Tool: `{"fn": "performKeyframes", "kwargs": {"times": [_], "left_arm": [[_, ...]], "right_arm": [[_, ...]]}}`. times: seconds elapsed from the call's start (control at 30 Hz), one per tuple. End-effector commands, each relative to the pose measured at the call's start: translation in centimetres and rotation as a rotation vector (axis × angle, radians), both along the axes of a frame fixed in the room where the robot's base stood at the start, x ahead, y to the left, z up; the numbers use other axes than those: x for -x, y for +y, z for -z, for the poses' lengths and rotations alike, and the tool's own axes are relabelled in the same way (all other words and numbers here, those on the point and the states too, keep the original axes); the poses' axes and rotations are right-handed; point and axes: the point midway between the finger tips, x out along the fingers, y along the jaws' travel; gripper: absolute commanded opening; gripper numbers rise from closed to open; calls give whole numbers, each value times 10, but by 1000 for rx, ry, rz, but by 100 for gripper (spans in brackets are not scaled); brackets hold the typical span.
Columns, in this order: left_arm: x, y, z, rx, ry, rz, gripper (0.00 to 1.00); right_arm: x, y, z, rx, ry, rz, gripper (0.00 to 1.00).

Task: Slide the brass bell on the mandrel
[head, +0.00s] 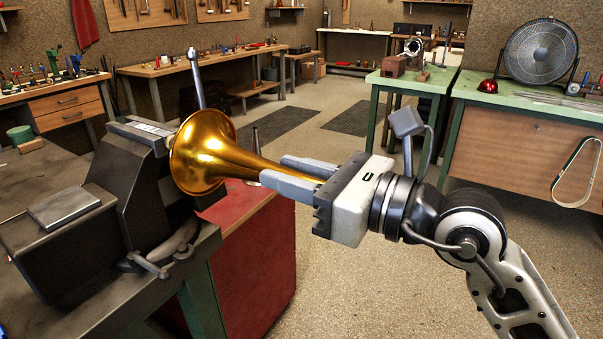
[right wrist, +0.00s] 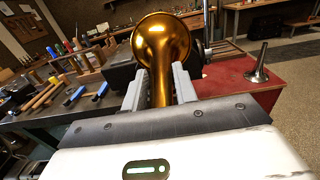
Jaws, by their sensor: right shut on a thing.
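The brass bell (head: 205,155) is lifted clear of the floor, with its wide mouth toward the bench vise (head: 130,190) and its narrow tail toward my right gripper (head: 290,175). My right gripper is shut on the tail; the wrist view shows the bell (right wrist: 161,45) between both fingers (right wrist: 158,90). A steel rod (head: 196,78) with a rounded top rises behind the bell, its lower end hidden. A tapered steel piece (right wrist: 258,65) stands on the red cabinet in the wrist view. I cannot tell which of these is the mandrel. My left gripper is out of view.
The vise sits on the dark bench (head: 75,150) at left, close to the bell's mouth. The red cabinet (head: 265,250) stands below the bell. Open floor lies beyond my gripper.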

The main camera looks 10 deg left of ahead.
Motion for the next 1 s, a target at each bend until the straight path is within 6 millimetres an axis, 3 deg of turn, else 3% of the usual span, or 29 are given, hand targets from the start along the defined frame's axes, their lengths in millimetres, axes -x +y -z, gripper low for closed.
{"fn": "performKeyframes", "kwargs": {"times": [0.93, 0.97, 1.0], "left_arm": [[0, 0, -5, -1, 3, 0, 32], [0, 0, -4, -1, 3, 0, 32], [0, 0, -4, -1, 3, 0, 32]], "right_arm": [[-11, 36, -1, -3, -2, -1, 0], [-11, 36, -1, -2, -2, 0, 34], [-11, 35, -1, -2, -2, 0, 45]]}}
